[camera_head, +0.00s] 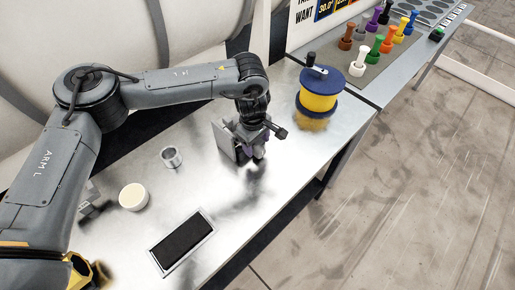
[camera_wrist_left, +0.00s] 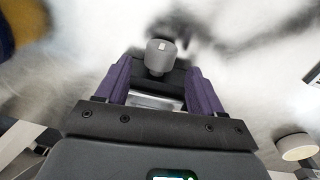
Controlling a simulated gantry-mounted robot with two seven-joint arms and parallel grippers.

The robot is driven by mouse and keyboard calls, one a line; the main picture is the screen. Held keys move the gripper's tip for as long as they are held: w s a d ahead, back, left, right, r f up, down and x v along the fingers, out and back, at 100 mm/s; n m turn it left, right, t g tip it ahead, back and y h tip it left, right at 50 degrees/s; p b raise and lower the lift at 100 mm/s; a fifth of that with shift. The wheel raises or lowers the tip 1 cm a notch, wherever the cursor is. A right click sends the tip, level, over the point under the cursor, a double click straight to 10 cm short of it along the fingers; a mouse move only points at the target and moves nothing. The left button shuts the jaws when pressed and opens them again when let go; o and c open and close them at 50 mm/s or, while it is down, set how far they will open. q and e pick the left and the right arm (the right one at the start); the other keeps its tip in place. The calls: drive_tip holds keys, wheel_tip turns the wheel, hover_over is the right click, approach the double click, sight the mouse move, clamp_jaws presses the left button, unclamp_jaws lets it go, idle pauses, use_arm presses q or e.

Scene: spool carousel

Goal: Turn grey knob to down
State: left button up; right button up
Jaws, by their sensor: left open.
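The grey knob (camera_wrist_left: 160,55) shows in the left wrist view as a short round grey piece with a small white mark. It stands at a dark block, between and just beyond the tips of my left gripper's purple fingers (camera_wrist_left: 163,85). Gaps show on both sides of the knob. In the head view my left gripper (camera_head: 252,152) is low over the metal table, fingers pointing down, open. From that side the gripper largely hides the knob, and I cannot clearly tell which way its mark points.
A yellow and blue spool (camera_head: 319,97) stands to the right of the gripper. A small metal cup (camera_head: 172,157), a cream round piece (camera_head: 133,197) and a dark-screened panel (camera_head: 181,241) are to the left. Coloured pegs (camera_head: 358,70) stand at the back right.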

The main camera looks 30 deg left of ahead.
sight(256, 149)
use_arm(q)
drive_tip(key=shift+w+f, duration=0.2)
drive_tip(key=shift+f, duration=1.65)
drive_tip(key=c, duration=1.1)
drive_tip(key=shift+o, duration=0.2)
drive_tip(key=shift+s+f+t+b, duration=0.15)
drive_tip(key=shift+t+b, duration=0.15)
drive_tip(key=shift+t, duration=0.1)
drive_tip(key=shift+t+h+b, duration=0.4)
drive_tip(key=shift+t+b, duration=0.15)
drive_tip(key=shift+t, duration=0.25)
drive_tip(key=o, duration=1.1)
drive_tip(key=shift+c, duration=0.2)
